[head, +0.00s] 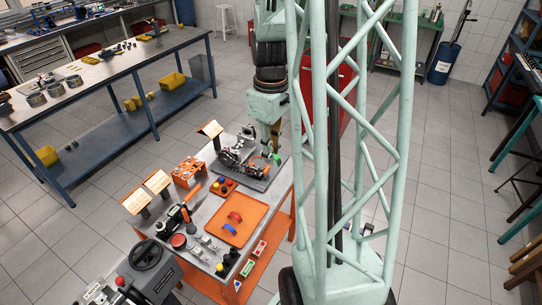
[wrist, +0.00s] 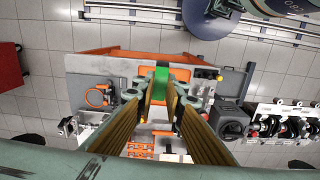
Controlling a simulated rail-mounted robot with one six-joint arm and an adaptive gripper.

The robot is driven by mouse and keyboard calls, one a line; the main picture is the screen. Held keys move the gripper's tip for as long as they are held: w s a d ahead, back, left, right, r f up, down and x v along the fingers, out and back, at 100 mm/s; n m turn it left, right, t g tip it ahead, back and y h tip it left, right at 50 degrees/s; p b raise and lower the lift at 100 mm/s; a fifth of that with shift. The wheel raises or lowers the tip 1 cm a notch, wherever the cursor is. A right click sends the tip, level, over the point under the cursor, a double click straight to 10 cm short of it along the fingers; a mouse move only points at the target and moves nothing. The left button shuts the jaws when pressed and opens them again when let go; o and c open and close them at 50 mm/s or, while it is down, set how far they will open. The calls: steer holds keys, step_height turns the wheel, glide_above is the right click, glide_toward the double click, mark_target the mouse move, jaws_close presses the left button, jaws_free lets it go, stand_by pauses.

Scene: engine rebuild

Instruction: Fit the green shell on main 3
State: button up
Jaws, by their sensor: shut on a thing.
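My gripper (head: 274,148) is at the far end of the steel workbench, over the right side of the engine block (head: 238,152) on its dark plate. It is shut on the green shell (head: 277,157). In the wrist view the green shell (wrist: 160,76) shows between the fingertips (wrist: 160,93). A red shell (head: 235,216) and a blue shell (head: 229,228) lie in the orange tray (head: 250,235). Main 3 cannot be told apart from the other bearing seats at this size, and I cannot tell whether the shell touches a seat.
An orange rack (head: 187,171) and a small orange holder with coloured balls (head: 223,185) stand left of the engine. A torque tool (head: 187,215) lies near the tray. My lattice column hides the area right of the bench.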

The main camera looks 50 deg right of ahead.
step_height(320, 180, up, 24)
stand_by(6.9)
